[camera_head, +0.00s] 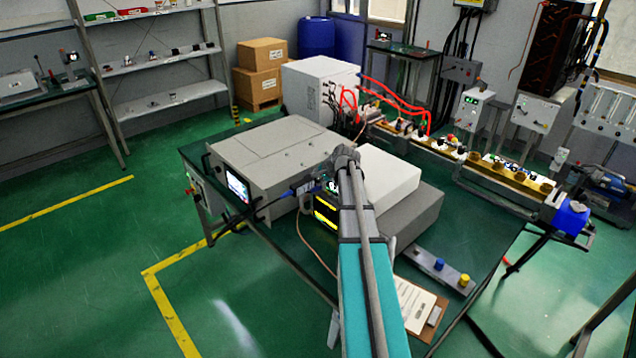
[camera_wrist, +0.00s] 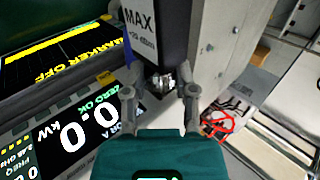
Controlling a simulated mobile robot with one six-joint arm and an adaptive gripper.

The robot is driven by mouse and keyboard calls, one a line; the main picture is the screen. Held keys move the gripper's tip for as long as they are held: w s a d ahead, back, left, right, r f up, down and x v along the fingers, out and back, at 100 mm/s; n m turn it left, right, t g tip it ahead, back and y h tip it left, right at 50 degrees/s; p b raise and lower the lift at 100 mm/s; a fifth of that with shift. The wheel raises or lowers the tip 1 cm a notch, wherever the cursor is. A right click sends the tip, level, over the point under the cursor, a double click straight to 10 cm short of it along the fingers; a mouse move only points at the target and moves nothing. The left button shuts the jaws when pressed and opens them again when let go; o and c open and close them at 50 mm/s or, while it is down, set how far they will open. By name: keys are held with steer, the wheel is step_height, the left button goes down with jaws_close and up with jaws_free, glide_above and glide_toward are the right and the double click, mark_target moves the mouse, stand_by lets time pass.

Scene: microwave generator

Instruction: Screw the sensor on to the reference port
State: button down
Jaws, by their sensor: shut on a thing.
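The sensor (camera_wrist: 152,38) is a dark block marked "MAX +20 dBm" with a metal connector at its lower end, in the wrist view. My gripper (camera_wrist: 162,86) has one finger on each side of that connector and is shut on the sensor. In the head view, my gripper (camera_head: 338,168) is above the bench, and a blue piece with a cable (camera_head: 303,188) shows just left of it. The reference port cannot be made out; my arm and gripper cover part of the instrument fronts. I cannot tell whether the connector touches a port.
Lit displays reading "0.0 kW" (camera_wrist: 88,122) and "MARKER OFF" (camera_wrist: 62,62) are close on the left. A large grey unit (camera_head: 265,150) and a white box (camera_head: 388,176) stand on the green bench. A clipboard (camera_head: 413,302) and a grey strip with caps (camera_head: 430,268) lie at front right.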

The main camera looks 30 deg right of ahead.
steer(key=shift+s+t, duration=0.1)
steer(key=shift+t, duration=0.2)
steer(key=shift+c, duration=2)
jaws_free()
